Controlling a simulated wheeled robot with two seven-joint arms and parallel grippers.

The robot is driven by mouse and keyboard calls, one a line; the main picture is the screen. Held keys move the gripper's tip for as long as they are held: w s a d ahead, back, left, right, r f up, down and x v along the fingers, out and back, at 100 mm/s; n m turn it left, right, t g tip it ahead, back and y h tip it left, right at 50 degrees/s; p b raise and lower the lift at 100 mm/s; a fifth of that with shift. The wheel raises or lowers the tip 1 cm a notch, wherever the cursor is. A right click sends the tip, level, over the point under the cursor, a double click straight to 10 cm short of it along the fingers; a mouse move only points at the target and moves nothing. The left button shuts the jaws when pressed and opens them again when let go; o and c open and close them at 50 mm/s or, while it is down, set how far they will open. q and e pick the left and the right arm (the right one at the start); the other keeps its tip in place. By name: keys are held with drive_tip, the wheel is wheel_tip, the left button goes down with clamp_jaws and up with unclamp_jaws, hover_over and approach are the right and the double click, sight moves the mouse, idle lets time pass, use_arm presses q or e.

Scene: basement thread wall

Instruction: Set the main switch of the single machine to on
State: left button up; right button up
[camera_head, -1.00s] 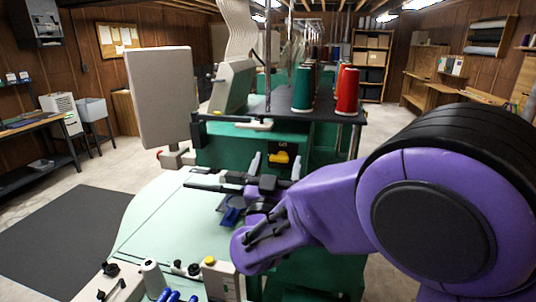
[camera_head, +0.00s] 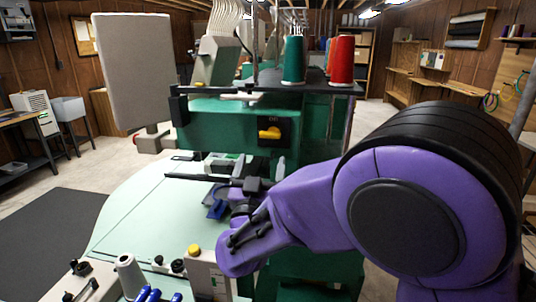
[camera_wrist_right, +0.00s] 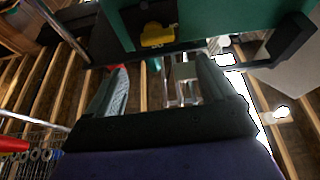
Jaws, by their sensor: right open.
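The main switch (camera_head: 269,133) is a yellow handle on a dark plate on the front of the green machine (camera_head: 215,128). Its handle looks roughly level; the marking above it is too small to read. My right gripper (camera_head: 260,166) is just below the switch in the head view, with its fingers pointing up and apart. In the right wrist view the open fingers (camera_wrist_right: 160,68) have nothing between them, and the yellow switch (camera_wrist_right: 157,35) shows beyond their tips, between their lines. No contact with the switch is visible. My left gripper is not in view.
A grey panel (camera_head: 133,70) stands left of the switch. Green (camera_head: 293,60) and red (camera_head: 341,60) thread cones stand above it.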

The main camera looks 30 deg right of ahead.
sight(269, 137)
drive_tip(key=p+x, duration=0.3)
drive_tip(key=x, duration=0.6)
drive_tip(key=shift+s+d+f, duration=0.1)
drive_tip(key=shift+d+f, duration=0.05)
drive_tip(key=shift+w+d, duration=0.3)
drive_tip(key=shift+w, duration=0.1)
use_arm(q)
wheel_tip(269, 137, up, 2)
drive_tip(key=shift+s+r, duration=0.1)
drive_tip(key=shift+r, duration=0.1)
use_arm(e)
drive_tip(key=c, duration=1.1)
